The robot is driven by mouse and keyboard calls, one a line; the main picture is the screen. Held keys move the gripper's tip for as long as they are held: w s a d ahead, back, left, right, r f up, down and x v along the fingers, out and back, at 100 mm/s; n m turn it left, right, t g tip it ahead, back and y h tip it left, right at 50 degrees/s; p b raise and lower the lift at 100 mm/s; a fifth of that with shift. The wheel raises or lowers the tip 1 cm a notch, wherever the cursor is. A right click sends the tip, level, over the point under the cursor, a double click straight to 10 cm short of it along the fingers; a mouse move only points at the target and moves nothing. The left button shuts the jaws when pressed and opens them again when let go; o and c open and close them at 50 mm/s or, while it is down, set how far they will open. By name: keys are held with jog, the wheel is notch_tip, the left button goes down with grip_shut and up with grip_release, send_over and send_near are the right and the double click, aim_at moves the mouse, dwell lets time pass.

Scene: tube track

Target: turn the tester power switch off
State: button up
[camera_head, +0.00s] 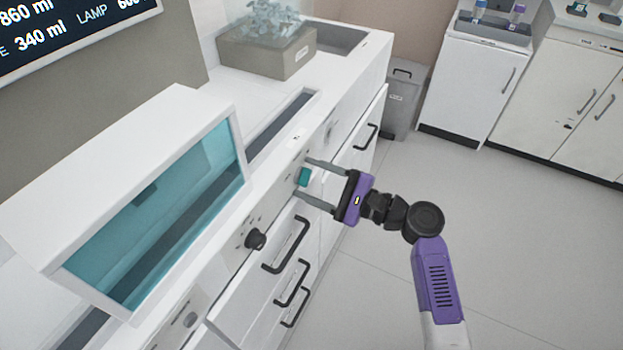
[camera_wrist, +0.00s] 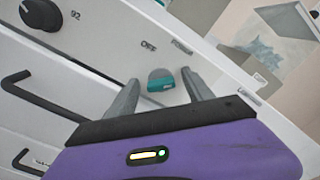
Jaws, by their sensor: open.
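The tester power switch is a teal lever (camera_head: 304,177) on the white front panel of the counter. In the wrist view the teal lever (camera_wrist: 161,84) sits on a grey round base, with the word OFF to its upper left and another label, seemingly POWER, to its upper right. My gripper (camera_head: 304,179) is open, with one finger on each side of the lever. In the wrist view my gripper (camera_wrist: 162,92) shows its fingers apart from the lever. Whether the fingertips touch the panel cannot be told.
A black knob (camera_head: 255,239) is on the same panel. Black drawer handles (camera_head: 287,246) stick out below it. A white hood with a teal window (camera_head: 165,225) stands on the counter. A grey bin (camera_head: 401,100) is at the back. The floor to the right is clear.

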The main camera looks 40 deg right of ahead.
grip_shut()
jog(key=shift+f+n, duration=0.1)
jog(key=shift+n, duration=0.2)
jog(key=n+b, duration=0.3)
jog(key=shift+a+f, duration=0.1)
jog(key=shift+f, duration=0.1)
jog(key=n+b, duration=0.2)
jog(key=n, duration=0.1)
jog(key=n+b, duration=0.2)
jog(key=n, duration=0.1)
jog(key=shift+s+f, duration=0.1)
jog(key=shift+f, duration=0.1)
jog(key=shift+n+b, duration=3.85)
jog(key=shift+n, duration=0.25)
